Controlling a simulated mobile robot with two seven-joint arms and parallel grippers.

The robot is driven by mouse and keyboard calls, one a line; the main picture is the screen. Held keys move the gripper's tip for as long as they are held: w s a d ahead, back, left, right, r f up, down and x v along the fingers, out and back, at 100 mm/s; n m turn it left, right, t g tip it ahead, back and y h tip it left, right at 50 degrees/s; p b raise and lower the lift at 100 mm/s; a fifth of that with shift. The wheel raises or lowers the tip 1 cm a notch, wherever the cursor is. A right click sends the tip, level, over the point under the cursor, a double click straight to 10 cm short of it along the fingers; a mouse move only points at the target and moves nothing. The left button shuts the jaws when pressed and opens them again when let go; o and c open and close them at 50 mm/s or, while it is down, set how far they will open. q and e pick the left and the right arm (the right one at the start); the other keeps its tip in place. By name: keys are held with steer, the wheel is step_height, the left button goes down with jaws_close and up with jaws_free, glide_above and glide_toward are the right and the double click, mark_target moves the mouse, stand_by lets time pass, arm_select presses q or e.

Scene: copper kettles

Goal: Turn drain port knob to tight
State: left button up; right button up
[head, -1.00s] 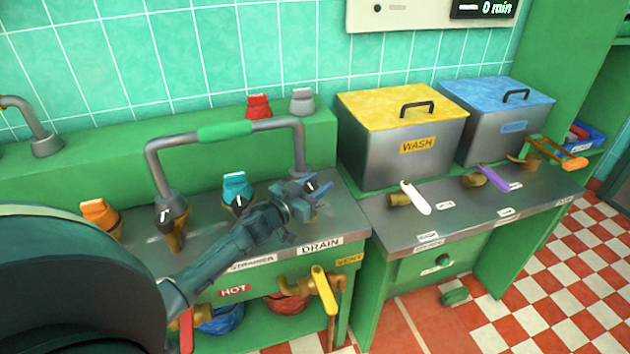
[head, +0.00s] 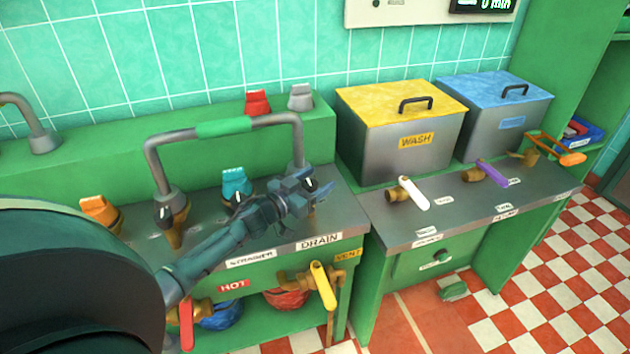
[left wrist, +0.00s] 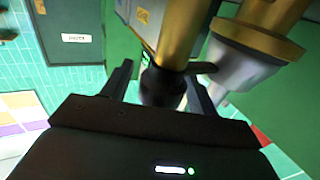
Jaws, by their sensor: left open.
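My left gripper (head: 305,191) is at the port above the DRAIN label (head: 319,241), near the right end of the metal counter. In the left wrist view my left gripper (left wrist: 158,78) is open, one finger on each side of a dark round knob (left wrist: 160,88) at the end of a brass fitting (left wrist: 182,32). I cannot tell whether the fingers touch the knob. In the head view the gripper mostly hides this port, and no tight marking is readable. My right gripper is not in view.
A grey pipe handle with a green grip (head: 224,127) arches behind my left arm. Orange (head: 98,208) and cyan (head: 236,183) knobs stand on the same counter. A yellow lever (head: 323,285) is below. The WASH box (head: 400,140) stands to the right.

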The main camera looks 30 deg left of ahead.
mark_target(315, 180)
arm_select(q)
step_height(315, 180, up, 10)
steer(key=shift+r+p, duration=0.1)
steer(key=shift+p, duration=0.8)
steer(key=s+d+f+n+g+y, duration=0.2)
steer(key=s+d+f+y, duration=0.25)
steer(key=s+f, duration=0.2)
steer(key=s+d+f+g, duration=0.2)
steer(key=s+d+g, duration=0.15)
steer(key=s, duration=0.65)
steer(key=s+d+f+m+g, duration=0.1)
steer(key=s+d+f+g, duration=0.2)
steer(key=s, duration=0.6)
steer(key=s+d+f+g, duration=0.2)
steer(key=s+g, duration=0.3)
steer(key=s, duration=0.5)
steer(key=w+d+f+m+t+h, duration=0.1)
steer(key=w+d+f+t+h, duration=0.2)
steer(key=w+d+f+t, duration=0.3)
steer(key=shift+d+f, duration=0.25)
steer(key=shift+f, duration=0.65)
